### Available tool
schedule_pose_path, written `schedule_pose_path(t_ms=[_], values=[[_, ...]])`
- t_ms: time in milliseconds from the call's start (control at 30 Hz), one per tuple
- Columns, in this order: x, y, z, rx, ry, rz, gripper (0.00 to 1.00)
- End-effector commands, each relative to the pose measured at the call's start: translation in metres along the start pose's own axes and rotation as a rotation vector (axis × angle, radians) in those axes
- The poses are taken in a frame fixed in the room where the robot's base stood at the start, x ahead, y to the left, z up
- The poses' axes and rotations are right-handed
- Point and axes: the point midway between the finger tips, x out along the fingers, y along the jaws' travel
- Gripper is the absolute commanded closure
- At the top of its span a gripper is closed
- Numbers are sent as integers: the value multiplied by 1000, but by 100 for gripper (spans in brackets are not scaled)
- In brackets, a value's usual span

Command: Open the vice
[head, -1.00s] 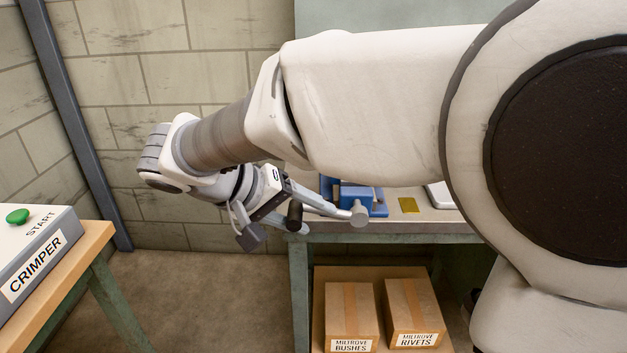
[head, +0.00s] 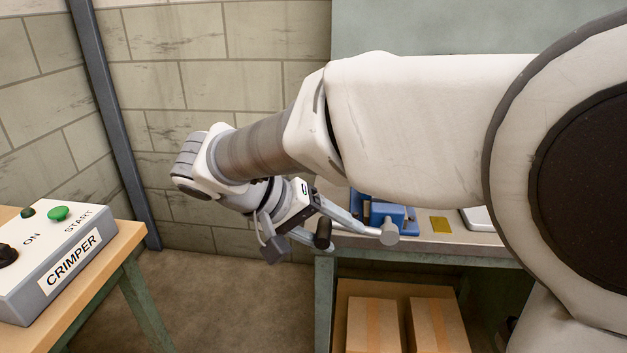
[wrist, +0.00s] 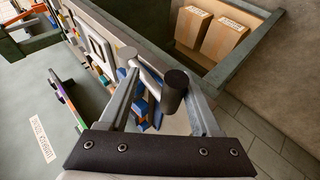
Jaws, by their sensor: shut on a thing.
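The blue vice (head: 392,213) stands at the left end of the workbench in the head view, partly hidden by my arm. It also shows as blue pieces behind the fingers in the wrist view (wrist: 142,107). Its grey handle bar, with a grey knob (head: 389,234) on one end and a dark knob (head: 322,235) on the other, runs across in front. The dark knob is large in the wrist view (wrist: 173,88). My gripper (head: 352,229) is shut on the handle; its fingers converge at the bar in the wrist view (wrist: 148,68). The vice jaws' gap cannot be seen.
The workbench (head: 460,250) carries a yellow plate (head: 439,224) right of the vice. Cardboard boxes (head: 375,325) sit below it. A crimper control box (head: 60,255) stands on a wooden table (head: 120,250) at left. Floor between them is clear.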

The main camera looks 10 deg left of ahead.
Motion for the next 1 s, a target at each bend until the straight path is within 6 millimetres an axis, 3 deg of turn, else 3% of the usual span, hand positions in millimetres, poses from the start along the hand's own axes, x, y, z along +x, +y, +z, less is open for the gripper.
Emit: schedule_pose_path(t_ms=[33,200,500,700,1000], values=[[-16,3,-2,0,7,-3,41],[-60,3,-2,1,9,-4,41],[-129,2,0,2,6,-4,41],[-154,2,1,3,5,-2,41],[-159,1,2,5,3,-1,41]])
